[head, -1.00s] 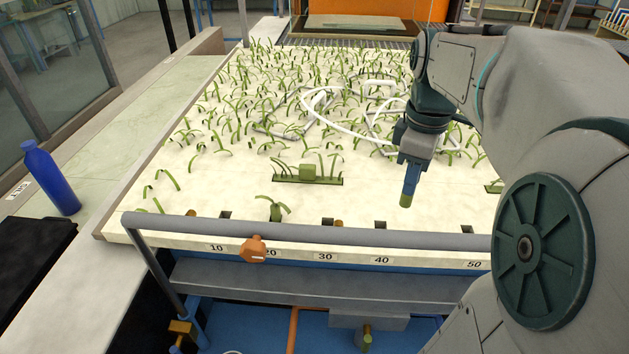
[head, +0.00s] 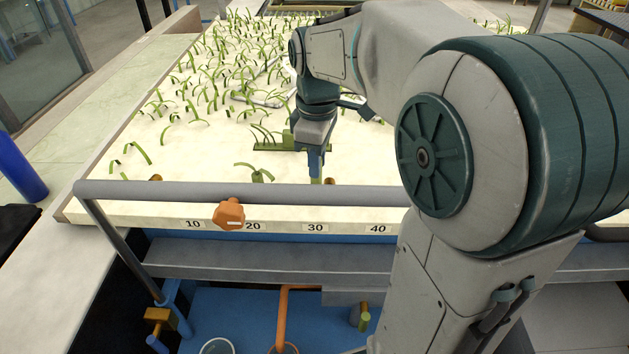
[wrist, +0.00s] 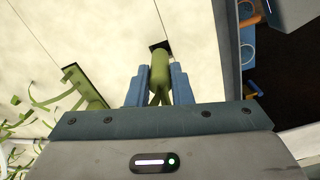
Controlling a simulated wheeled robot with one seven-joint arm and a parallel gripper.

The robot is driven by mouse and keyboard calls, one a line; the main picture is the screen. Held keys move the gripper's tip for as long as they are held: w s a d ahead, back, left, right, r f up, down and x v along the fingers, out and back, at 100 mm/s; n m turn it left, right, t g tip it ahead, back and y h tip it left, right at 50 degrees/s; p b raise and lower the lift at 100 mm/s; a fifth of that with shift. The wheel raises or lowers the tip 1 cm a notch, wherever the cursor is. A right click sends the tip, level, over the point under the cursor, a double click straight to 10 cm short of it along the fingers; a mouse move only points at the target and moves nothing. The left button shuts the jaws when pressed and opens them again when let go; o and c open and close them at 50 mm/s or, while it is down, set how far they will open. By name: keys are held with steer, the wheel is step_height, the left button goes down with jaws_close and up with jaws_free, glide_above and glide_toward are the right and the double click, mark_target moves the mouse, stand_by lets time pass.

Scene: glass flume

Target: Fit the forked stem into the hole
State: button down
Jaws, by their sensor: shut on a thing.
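My gripper (head: 316,168) points down over the front of the pale board (head: 130,190), above the 30 mark. A dark square hole (wrist: 158,46) shows just past the stem's end. The stem partly covers it. I cannot tell whether the end is inside the hole or above it.
A grey rail (head: 240,189) with an orange knob (head: 229,214) runs along the board's front edge. A green plant (head: 257,173) stands left of my gripper. A plant block on a dark green strip (head: 268,146) lies just behind. A blue bottle (head: 20,170) stands far left.

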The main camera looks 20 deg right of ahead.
steer(key=shift+f+b, duration=1.7)
steer(key=shift+f, duration=0.3)
steer(key=shift+f, duration=0.15)
steer(key=c, duration=1.3)
jaws_free()
step_height(320, 180, up, 12)
steer(key=shift+r+p, duration=0.2)
steer(key=shift+p, duration=0.4)
